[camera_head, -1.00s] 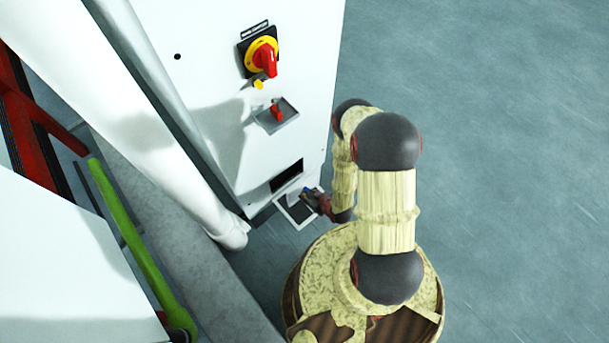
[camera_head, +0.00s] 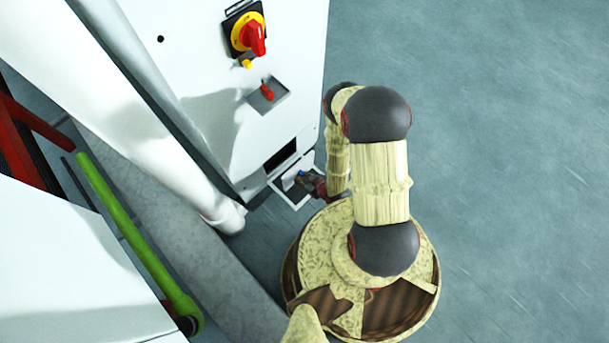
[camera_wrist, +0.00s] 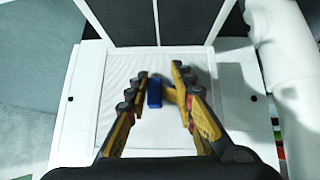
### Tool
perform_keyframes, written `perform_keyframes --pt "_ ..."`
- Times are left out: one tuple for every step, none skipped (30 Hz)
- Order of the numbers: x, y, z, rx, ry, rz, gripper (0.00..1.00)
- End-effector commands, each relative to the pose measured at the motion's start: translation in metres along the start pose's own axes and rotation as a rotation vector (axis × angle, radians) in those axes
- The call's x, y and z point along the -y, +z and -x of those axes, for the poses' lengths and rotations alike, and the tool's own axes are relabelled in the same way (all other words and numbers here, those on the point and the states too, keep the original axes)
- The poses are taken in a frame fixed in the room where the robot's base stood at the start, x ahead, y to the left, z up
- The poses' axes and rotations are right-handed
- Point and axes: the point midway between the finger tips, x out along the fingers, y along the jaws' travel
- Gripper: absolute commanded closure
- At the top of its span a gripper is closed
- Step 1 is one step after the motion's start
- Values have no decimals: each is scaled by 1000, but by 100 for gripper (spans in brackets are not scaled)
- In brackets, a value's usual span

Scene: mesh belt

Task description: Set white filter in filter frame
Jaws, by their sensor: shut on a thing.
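In the wrist view a white filter (camera_wrist: 120,68), a flat, finely creased sheet, lies under my gripper (camera_wrist: 160,88). Its small blue tab (camera_wrist: 154,93) stands between the fingertips, and my gripper is shut on it. A flat white border, which looks like the filter frame (camera_wrist: 75,115), surrounds the sheet on the left and right. I cannot tell whether the filter lies fully inside it. In the head view my gripper (camera_head: 308,180) is low, over the white frame (camera_head: 289,202) in front of the cabinet slot. The fingers and wrist hide the near part of the filter.
The white cabinet (camera_head: 215,130) has a dark slot (camera_head: 282,153) low on its face, and a red and yellow switch (camera_head: 247,35) above. A white pipe (camera_head: 150,140) and a green bar (camera_head: 130,235) run on the left. The floor (camera_head: 490,180) to the right is clear.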

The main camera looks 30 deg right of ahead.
Motion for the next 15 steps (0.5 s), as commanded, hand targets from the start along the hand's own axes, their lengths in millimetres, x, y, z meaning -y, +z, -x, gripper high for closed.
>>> perform_keyframes --pt "0 -1 -5 -1 -1 2 100" --pt "0 -2 -7 -1 -1 3 100" --pt "1 -4 -10 -1 -2 3 100" --pt "1 -4 -12 -1 -1 3 100" --pt "1 -5 -14 -1 -1 3 100" --pt "0 -6 -17 -1 0 2 100" --pt "0 -7 -19 -2 0 2 100" --pt "0 -8 -21 -2 0 2 100" --pt "0 -10 -23 -2 0 2 100" --pt "0 -11 -25 -2 0 3 100" --pt "1 -12 -27 -2 -1 3 100" --pt "1 -12 -30 -2 -1 3 100" --pt "1 -13 -32 -2 -1 3 100" --pt "1 -14 -34 -2 -1 3 100" --pt "1 -15 -36 -1 -1 3 100"
